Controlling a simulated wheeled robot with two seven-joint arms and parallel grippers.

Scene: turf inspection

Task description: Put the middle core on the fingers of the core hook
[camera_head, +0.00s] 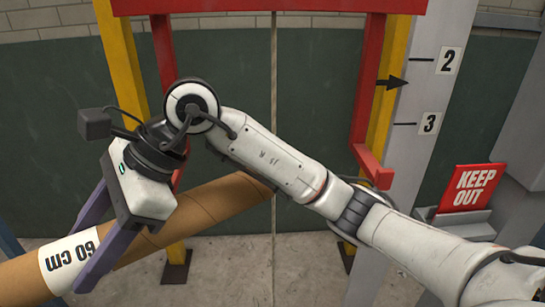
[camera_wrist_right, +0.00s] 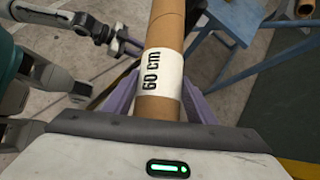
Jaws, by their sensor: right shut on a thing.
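My right gripper (camera_head: 78,260) is shut on a brown cardboard core (camera_head: 222,205) at its white "60 cm" label. The core slants up to the right in the head view, and its far end is near the hanging cord. It also shows in the wrist view (camera_wrist_right: 160,107) between the purple fingers. The red core hook (camera_head: 365,85) hangs ahead, with one finger (camera_head: 373,167) showing low at the right. The other side of the hook is partly hidden behind my right wrist. My left gripper (camera_wrist_right: 127,46) shows small in the wrist view; its opening is unclear.
Yellow posts (camera_head: 122,60) stand on either side of the hook. A grey post with numbers (camera_head: 425,100) and a black arrow are at the right. A red "KEEP OUT" sign (camera_head: 473,188) stands further right. A blue stand (camera_wrist_right: 220,45) and another tube (camera_wrist_right: 306,8) show in the wrist view.

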